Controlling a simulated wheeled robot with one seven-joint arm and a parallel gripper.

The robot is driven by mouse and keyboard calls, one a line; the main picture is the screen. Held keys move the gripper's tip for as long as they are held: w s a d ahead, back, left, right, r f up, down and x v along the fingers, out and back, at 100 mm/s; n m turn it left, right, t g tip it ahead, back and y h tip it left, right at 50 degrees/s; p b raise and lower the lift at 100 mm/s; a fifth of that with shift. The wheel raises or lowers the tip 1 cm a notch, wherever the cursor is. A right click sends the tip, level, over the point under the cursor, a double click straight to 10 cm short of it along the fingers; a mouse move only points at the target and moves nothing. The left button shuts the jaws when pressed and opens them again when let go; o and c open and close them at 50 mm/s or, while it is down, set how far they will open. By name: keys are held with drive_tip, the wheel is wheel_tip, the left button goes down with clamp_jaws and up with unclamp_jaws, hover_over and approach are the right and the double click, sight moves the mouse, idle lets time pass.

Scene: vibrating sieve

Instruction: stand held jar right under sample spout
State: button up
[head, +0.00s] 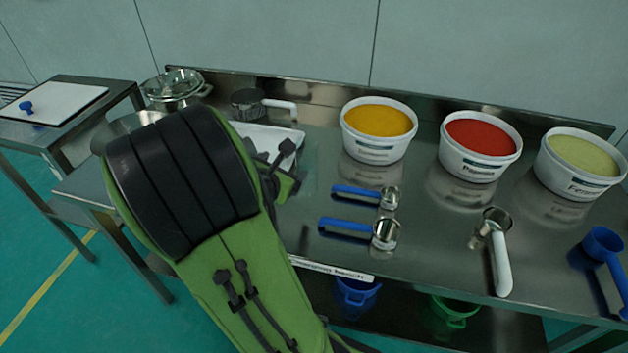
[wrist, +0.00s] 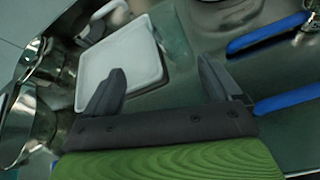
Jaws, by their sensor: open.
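My gripper (wrist: 160,66) is open in the wrist view, with its two dark fingers spread apart and nothing held between them. It is over the metal table, with a white tray (wrist: 128,62) beyond the fingers. In the head view my green and black arm hides most of the gripper and part of the tray (head: 262,131). I can make out neither a jar nor a sample spout in either view.
Tubs of yellow (head: 374,150), red (head: 476,165) and pale green powder (head: 574,185) stand along the back. Two blue-handled scoops (head: 350,225) (head: 357,191), a white-handled scoop (head: 502,265) and a blue scoop (head: 606,245) lie in front. Glass-lidded metal pot (head: 172,100) stands left.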

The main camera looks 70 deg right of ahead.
drive_tip(key=s+d+n+h, duration=0.1)
drive_tip(key=n, duration=0.1)
drive_tip(key=n+p, duration=0.1)
drive_tip(key=p, duration=0.4)
approach(309, 144)
drive_tip(key=x, duration=0.3)
drive_tip(key=shift+d, duration=0.15)
drive_tip(key=b+x, duration=0.1)
drive_tip(key=x, duration=0.5)
drive_tip(key=c, duration=1.1)
wheel_tip(309, 144, up, 18)
drive_tip(key=p, duration=0.7)
drive_tip(key=shift+c, duration=0.2)
